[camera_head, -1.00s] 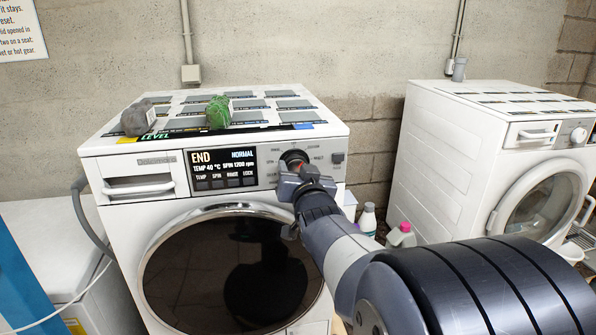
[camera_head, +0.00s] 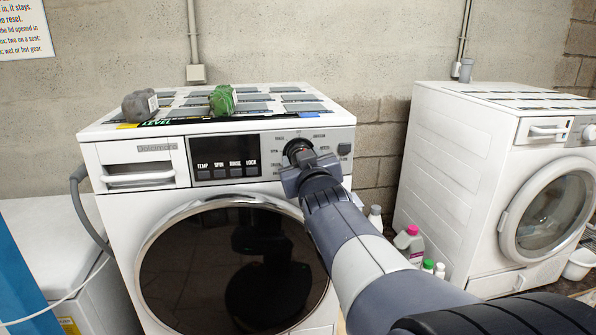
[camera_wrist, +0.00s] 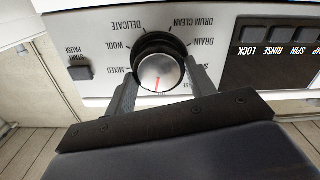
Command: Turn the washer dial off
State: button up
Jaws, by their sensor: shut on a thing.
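The washer (camera_head: 120,215) stands in front of me, with its control panel at upper right. Its round dial (camera_head: 298,148) is dark around the edge, partly hidden behind my gripper (camera_head: 308,172). In the wrist view the dial (camera_wrist: 158,70) has a silver face with a red mark toward the bottom of the picture, the gripper side. My gripper (camera_wrist: 160,84) is shut on the dial, one finger on each side. The display (camera_head: 223,157) is dark, with only the TEMP, SPIN, RINSE and LOCK labels showing under it.
A grey cloth (camera_head: 140,105) and a green bundle (camera_head: 223,100) lie on the washer's top. A second washer (camera_head: 450,180) stands at right. Bottles (camera_head: 409,243) stand on the floor between the machines. A start/pause button (camera_wrist: 80,73) sits beside the dial.

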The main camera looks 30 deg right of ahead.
jog(key=shift+f+n+b, duration=0.1)
jog(key=shift+n+b, duration=0.6)
jog(key=shift+n, duration=0.5)
jog(key=o, duration=1)
jog(key=p+v, duration=0.2)
jog(key=v, duration=0.9)
jog(key=shift+w+p, duration=0.1)
jog(key=shift+p, duration=0.25)
